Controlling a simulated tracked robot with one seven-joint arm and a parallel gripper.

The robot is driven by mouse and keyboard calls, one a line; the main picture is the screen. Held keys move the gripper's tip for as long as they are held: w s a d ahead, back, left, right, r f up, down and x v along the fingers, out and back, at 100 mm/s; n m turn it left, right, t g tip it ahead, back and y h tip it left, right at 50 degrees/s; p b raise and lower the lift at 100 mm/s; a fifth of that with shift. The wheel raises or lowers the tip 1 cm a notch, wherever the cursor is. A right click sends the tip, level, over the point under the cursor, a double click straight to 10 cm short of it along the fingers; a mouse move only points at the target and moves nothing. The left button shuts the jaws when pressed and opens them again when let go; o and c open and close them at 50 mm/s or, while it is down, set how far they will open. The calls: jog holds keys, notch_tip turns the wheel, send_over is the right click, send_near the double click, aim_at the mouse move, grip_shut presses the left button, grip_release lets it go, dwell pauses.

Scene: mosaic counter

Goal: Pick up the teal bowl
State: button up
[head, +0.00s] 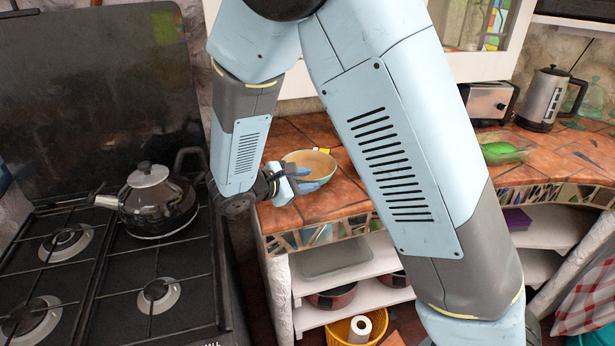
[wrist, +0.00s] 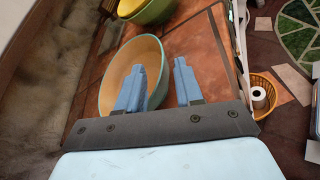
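The teal bowl (head: 318,160), with a tan inside and a teal rim, sits upright on the tiled counter near its left end. In the wrist view the bowl (wrist: 119,74) lies beyond and partly behind my left finger. My gripper (head: 302,180) is at the bowl's near side in the head view. In the wrist view my gripper (wrist: 159,64) is open, one finger over the bowl's inside and the other outside its right edge. The right rim shows between them. Whether either finger touches the bowl cannot be told.
A yellow-green bowl (wrist: 150,12) stands beyond the teal one. A stove with a black kettle (head: 155,203) is at the left. A green item in a clear dish (head: 503,152), a toaster (head: 488,101) and a steel kettle (head: 543,98) stand on the counter at the right.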

aim_at(320, 179)
jog(key=shift+x, duration=2.65)
jog(key=shift+s+d, duration=0.1)
grip_shut()
